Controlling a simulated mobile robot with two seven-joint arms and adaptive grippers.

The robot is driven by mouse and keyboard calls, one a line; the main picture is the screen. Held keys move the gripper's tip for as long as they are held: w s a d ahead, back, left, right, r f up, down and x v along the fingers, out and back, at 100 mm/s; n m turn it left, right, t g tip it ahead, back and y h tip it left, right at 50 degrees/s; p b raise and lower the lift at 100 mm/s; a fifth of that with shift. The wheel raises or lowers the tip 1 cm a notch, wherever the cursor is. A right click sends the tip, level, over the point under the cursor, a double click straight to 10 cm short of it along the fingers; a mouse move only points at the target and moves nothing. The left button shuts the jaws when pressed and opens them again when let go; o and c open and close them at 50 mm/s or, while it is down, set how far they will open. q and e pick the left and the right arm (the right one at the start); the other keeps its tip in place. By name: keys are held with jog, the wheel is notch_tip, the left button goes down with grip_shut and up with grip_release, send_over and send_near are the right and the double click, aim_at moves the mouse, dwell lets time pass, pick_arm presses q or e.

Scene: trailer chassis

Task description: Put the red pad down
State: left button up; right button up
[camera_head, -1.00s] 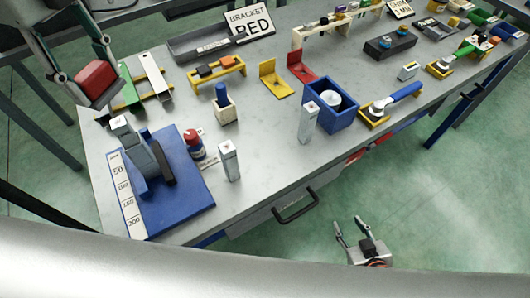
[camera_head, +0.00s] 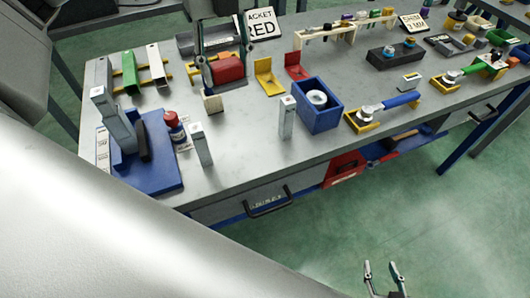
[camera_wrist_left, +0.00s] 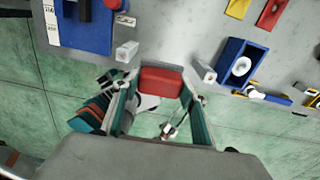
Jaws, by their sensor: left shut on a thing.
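The red pad (camera_head: 228,70) is a small red block held between the fingers of my left gripper (camera_head: 225,66). In the head view it appears over the back middle part of the bench, in front of the bracket sign. In the left wrist view the red pad (camera_wrist_left: 161,82) sits squarely between the two finger tips, with the bench edge behind it. It looks raised above the bench; the exact height cannot be told. My right gripper (camera_head: 385,276) is low at the bottom edge, in front of the bench over the floor, with its fingers apart and empty.
A blue box (camera_head: 318,105) with a white ring and a white post (camera_head: 287,118) stand mid-bench. Yellow (camera_head: 267,78) and red brackets (camera_head: 297,67) lie behind. The front middle is bare.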

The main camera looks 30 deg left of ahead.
pick_arm(q)
jog(key=shift+w+d+f, duration=0.2)
jog(key=shift+d, duration=0.15)
jog(key=shift+w+d+f, duration=0.15)
jog(key=shift+d, duration=0.2)
notch_tip(320, 180, down, 20)
jog(key=shift+f, duration=0.1)
jog(key=o, duration=0.8)
jog(key=shift+f, duration=0.1)
jog(key=shift+c, duration=0.2)
jog(key=o, duration=0.4)
notch_tip(320, 180, up, 12)
jog(key=shift+r, duration=0.25)
jog(key=shift+d, duration=0.1)
